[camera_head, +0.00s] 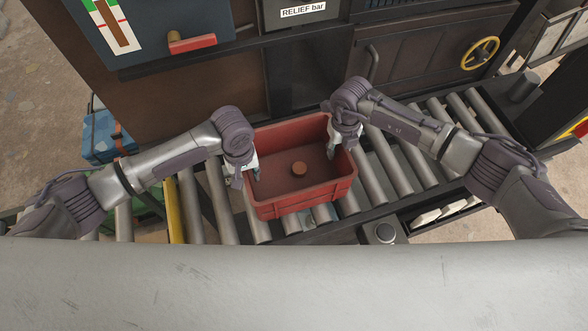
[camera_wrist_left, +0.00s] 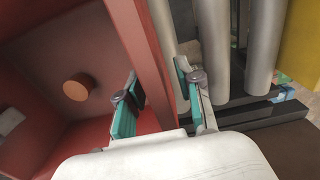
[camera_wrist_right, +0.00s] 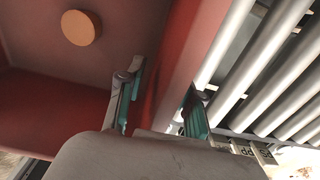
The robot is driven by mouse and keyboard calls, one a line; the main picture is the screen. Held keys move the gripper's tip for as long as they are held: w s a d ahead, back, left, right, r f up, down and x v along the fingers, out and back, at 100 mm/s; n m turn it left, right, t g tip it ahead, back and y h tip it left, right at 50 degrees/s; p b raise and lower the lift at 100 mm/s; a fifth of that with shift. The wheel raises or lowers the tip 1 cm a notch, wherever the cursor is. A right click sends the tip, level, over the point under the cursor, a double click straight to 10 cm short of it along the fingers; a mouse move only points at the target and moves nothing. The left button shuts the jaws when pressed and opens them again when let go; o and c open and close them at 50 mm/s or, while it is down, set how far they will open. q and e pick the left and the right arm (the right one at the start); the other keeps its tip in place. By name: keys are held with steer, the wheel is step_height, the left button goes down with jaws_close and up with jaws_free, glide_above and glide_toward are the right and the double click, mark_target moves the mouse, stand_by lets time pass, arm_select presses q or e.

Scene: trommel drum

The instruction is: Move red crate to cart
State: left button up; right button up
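The red crate (camera_head: 303,198) sits upright on the roller conveyor, with a small round orange-brown disc (camera_head: 299,169) on its floor. My left gripper (camera_head: 248,178) is at the crate's left wall. In the left wrist view its teal-padded fingers (camera_wrist_left: 158,100) stand apart on either side of the wall (camera_wrist_left: 155,60), with a visible gap. My right gripper (camera_head: 343,150) is at the crate's right wall. In the right wrist view its fingers (camera_wrist_right: 160,110) straddle that wall (camera_wrist_right: 182,60), also apart. No cart can be made out in these views.
The roller conveyor (camera_head: 385,165) runs left and right under the crate, with bare rollers on both sides. A brown machine with a RELIEF bar sign (camera_head: 303,10) and a yellow handwheel (camera_head: 480,52) stands behind. A blue box (camera_head: 100,137) is at the left.

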arm_select(q)
jaws_close()
arm_select(e)
jaws_close()
